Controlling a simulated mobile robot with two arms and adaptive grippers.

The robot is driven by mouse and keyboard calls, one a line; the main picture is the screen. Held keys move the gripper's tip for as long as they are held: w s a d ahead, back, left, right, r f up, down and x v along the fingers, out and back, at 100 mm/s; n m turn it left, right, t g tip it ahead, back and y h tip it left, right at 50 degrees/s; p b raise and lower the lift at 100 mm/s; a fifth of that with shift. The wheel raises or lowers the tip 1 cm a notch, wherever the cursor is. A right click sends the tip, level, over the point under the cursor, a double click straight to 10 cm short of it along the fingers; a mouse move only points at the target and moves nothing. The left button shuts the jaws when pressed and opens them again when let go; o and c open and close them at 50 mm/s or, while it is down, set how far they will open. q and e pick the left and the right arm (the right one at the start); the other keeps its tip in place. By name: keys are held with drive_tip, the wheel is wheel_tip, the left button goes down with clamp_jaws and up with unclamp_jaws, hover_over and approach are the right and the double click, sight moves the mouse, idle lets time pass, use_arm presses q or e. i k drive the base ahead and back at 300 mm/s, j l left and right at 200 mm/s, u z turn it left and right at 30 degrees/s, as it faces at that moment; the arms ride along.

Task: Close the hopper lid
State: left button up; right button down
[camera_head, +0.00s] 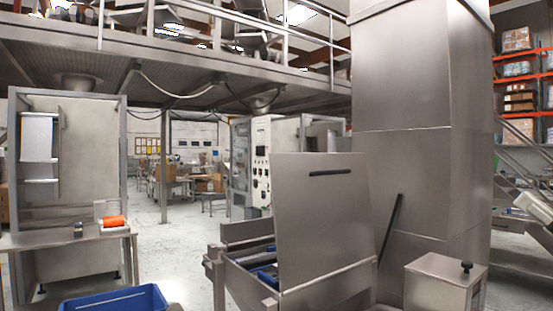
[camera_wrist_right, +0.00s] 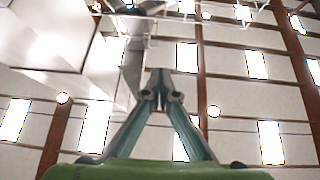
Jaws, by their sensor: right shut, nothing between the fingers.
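The hopper lid (camera_head: 325,225) is a flat grey steel panel standing open, nearly upright, at the right-hand side of the hopper in the head view. A black bar handle (camera_head: 330,172) is near its top edge. The hopper (camera_head: 233,270) is a low steel box, its opening showing to the left of the lid, with blue parts inside. My right gripper (camera_wrist_right: 160,80) shows in the right wrist view, its fingers together and empty, against the ceiling. I cannot make it out in the head view, so its distance from the lid is unclear. My left gripper is not in view.
A tall steel column (camera_head: 405,100) rises behind the lid. A small steel box with a black knob (camera_head: 445,285) is at lower right. A blue crate (camera_head: 115,300) is at lower left, near a steel table (camera_head: 70,240). Open floor lies between the table and hopper.

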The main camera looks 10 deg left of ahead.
sight(324, 229)
drive_tip(key=i+j, duration=0.4)
drive_tip(key=j, duration=0.15)
drive_tip(key=i+j, duration=0.8)
drive_tip(key=j, duration=0.25)
